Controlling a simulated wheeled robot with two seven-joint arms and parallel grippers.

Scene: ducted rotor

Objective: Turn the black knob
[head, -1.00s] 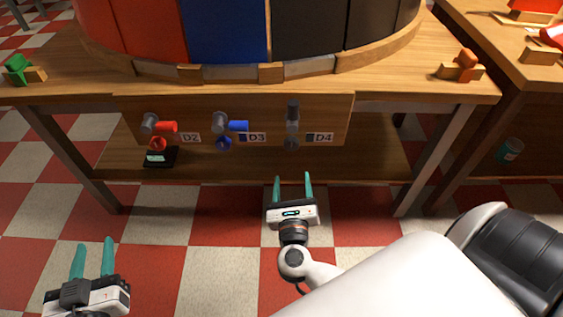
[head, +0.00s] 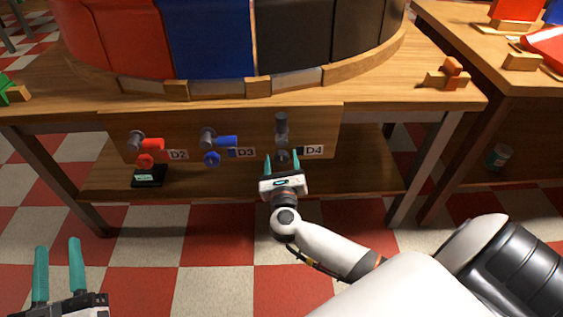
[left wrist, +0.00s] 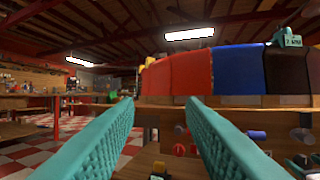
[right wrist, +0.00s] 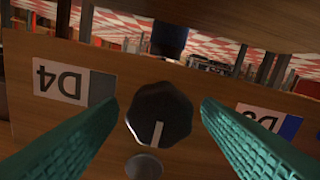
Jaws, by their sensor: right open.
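The black knob (right wrist: 160,113) sits on the wooden panel beside the D4 label (right wrist: 61,82), with a pale mark on its face. In the right wrist view it lies between my two teal fingers, with a gap on each side. My right gripper (head: 282,160) is open in front of the knob in the head view and partly hides it. My left gripper (head: 58,265) is open and empty at the lower left, away from the panel.
A red knob (head: 145,160) and a blue knob (head: 211,159) sit on the same panel (head: 325,120) to the left, each below a valve. A small black stand (head: 149,177) is on the shelf below. The bench top overhangs the panel.

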